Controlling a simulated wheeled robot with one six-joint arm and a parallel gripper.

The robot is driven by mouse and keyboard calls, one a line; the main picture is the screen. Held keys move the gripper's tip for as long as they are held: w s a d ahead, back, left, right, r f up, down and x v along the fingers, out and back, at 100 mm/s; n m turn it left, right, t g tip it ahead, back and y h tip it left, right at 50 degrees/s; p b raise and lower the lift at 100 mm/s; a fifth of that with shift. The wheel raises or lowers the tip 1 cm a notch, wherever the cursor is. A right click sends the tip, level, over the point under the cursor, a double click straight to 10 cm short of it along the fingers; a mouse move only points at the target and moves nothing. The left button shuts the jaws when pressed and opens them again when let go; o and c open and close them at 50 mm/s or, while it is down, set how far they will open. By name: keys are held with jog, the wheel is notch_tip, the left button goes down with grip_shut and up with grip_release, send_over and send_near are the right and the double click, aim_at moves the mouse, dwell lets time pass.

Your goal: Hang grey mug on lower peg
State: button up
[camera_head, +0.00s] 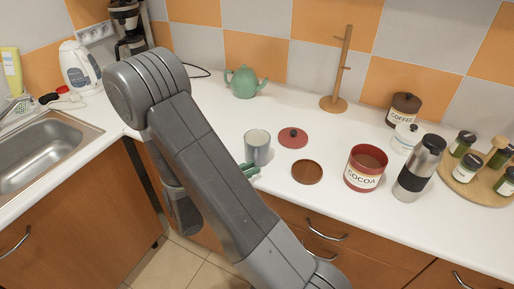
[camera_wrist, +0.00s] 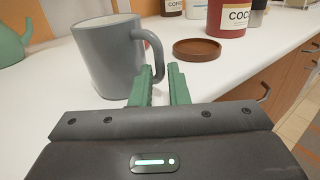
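The grey mug (camera_head: 257,148) stands upright on the white counter, left of the round lids. In the wrist view the mug (camera_wrist: 103,62) is large and close, its handle facing right. My gripper (camera_wrist: 160,70) is open, its green fingers apart at the handle. The handle appears in line with the gap, but I cannot tell whether it lies between the fingers. In the head view my arm hides most of my gripper (camera_head: 250,170). The wooden mug stand (camera_head: 343,70) is upright at the back, with an upper and a lower peg and nothing on them.
A red lid (camera_head: 293,138) and a brown lid (camera_head: 307,172) lie right of the mug. A cocoa canister (camera_head: 364,170), a steel flask (camera_head: 418,170) and a spice tray (camera_head: 470,189) are further right. A green teapot (camera_head: 244,82) is behind.

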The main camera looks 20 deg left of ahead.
jog(key=shift+x, duration=1.3)
grip_shut()
jog(key=shift+r, duration=0.1)
notch_tip(320, 180, up, 10)
jog(key=shift+f, duration=0.15)
jog(key=shift+s, duration=0.1)
